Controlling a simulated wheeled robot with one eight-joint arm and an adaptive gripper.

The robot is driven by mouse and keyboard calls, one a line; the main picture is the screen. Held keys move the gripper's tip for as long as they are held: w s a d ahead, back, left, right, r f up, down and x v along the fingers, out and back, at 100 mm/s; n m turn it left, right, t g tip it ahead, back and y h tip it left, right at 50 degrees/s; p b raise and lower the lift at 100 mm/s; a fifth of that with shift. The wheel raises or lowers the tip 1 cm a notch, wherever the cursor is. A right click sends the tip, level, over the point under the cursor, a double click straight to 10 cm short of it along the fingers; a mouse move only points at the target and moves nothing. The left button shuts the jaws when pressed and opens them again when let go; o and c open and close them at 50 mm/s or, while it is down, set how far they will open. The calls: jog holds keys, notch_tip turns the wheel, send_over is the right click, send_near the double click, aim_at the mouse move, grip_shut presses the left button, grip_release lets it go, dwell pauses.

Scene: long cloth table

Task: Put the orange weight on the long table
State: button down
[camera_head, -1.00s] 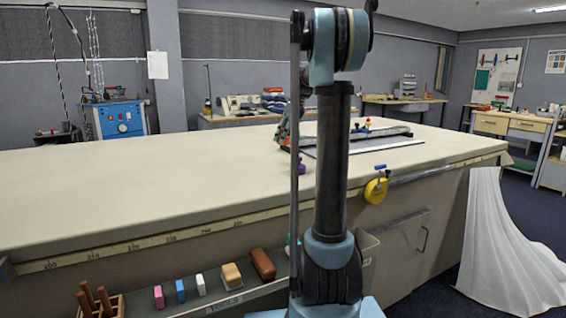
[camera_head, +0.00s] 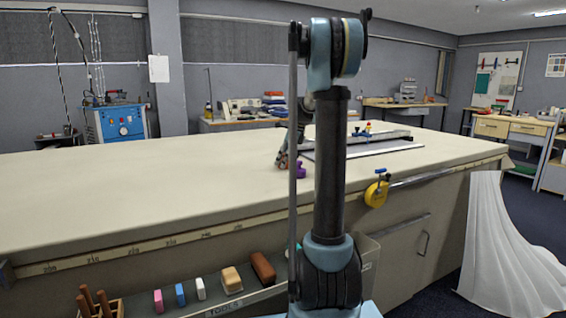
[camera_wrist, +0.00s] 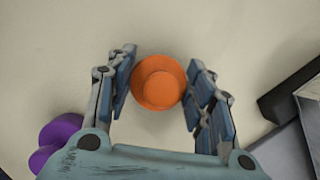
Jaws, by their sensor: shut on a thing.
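The orange weight (camera_wrist: 158,83) is a round disc with a smaller raised knob, seen from above in the wrist view. My gripper (camera_wrist: 160,72) has a finger on each side of it and is shut on it. Behind it is the pale cloth top of the long table (camera_wrist: 250,40), which also fills much of the head view (camera_head: 130,190). In the head view my gripper (camera_head: 282,158) is low over the table, partly hidden by my arm, and the weight cannot be made out. I cannot tell whether the weight touches the cloth.
A purple object (camera_wrist: 60,138) is close to my gripper's left side in the wrist view; it also shows in the head view (camera_head: 300,171). A long metal ruler (camera_head: 385,150) lies to the right. The left part of the tabletop is clear.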

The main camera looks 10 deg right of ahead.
jog(key=c, duration=0.8)
grip_release()
jog(key=shift+o, duration=0.2)
jog(key=shift+r, duration=0.1)
jog(key=v, duration=1.2)
